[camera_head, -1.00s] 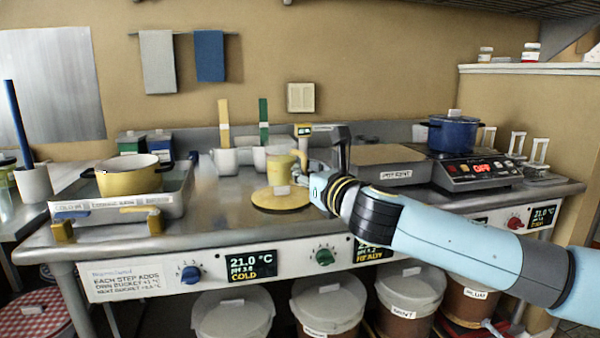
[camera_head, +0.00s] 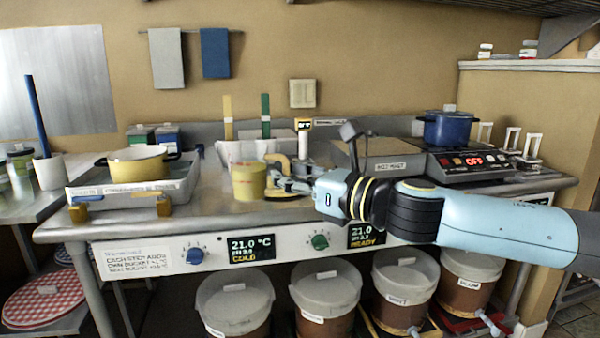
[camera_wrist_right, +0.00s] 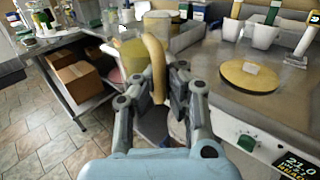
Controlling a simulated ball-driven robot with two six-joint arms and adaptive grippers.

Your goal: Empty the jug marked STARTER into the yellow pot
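The yellow jug (camera_head: 248,182) is in my right gripper (camera_head: 287,184), to the left of it and about upright. In the right wrist view the two fingers (camera_wrist_right: 157,92) stand either side of the jug's tan handle (camera_wrist_right: 156,66), with the jug body (camera_wrist_right: 133,56) beyond. I cannot read a STARTER mark or see what is inside. The yellow pot (camera_head: 142,166) with dark handles stands at the left in a grey tray (camera_head: 118,200); the jug is apart from it, to its right. My left gripper is not in view.
At the right are a grey box (camera_head: 382,155) and a blue pot (camera_head: 448,130) on a hob (camera_head: 480,168). Counter between tray and jug is clear.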

